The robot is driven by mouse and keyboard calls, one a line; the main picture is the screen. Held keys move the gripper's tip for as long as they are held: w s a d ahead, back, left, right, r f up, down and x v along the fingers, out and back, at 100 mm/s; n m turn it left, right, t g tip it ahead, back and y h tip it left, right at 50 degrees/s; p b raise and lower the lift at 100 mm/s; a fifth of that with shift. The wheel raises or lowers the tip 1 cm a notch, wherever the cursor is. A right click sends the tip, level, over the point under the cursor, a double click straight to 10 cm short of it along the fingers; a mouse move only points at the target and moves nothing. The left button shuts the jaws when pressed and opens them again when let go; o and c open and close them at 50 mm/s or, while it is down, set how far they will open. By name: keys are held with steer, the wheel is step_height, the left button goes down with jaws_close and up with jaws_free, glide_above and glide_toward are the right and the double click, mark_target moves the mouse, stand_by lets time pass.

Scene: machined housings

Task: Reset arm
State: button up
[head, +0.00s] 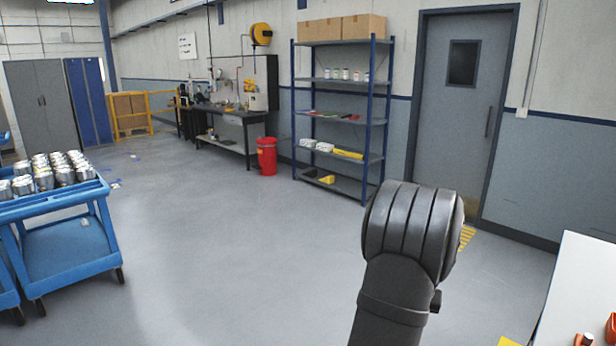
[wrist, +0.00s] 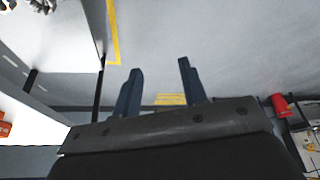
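My gripper (wrist: 158,88) shows in the wrist view with its two dark fingers apart and nothing between them. Floor with yellow markings shows beyond the fingertips. In the head view a dark, rounded part of my arm (head: 412,235) rises at the lower right, and the gripper's fingers are not visible there. Machined housings (head: 62,170) stand in rows on top of a blue cart (head: 75,250) at the left of the head view, well apart from my arm.
A white table (head: 580,285) with orange-red items is at the lower right. A shelving rack (head: 338,115), a red bin (head: 267,156), a workbench (head: 228,118) and a grey door (head: 462,110) stand at the back. The floor between cart and arm is mostly clear.

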steer(key=a+f+n, duration=0.1)
steer(key=a, duration=1)
steer(key=w+a+f+n+y, duration=0.1)
steer(key=a+f+n, duration=0.1)
steer(key=a, duration=1)
steer(key=shift+w+f, duration=0.2)
steer(key=shift+f, duration=0.05)
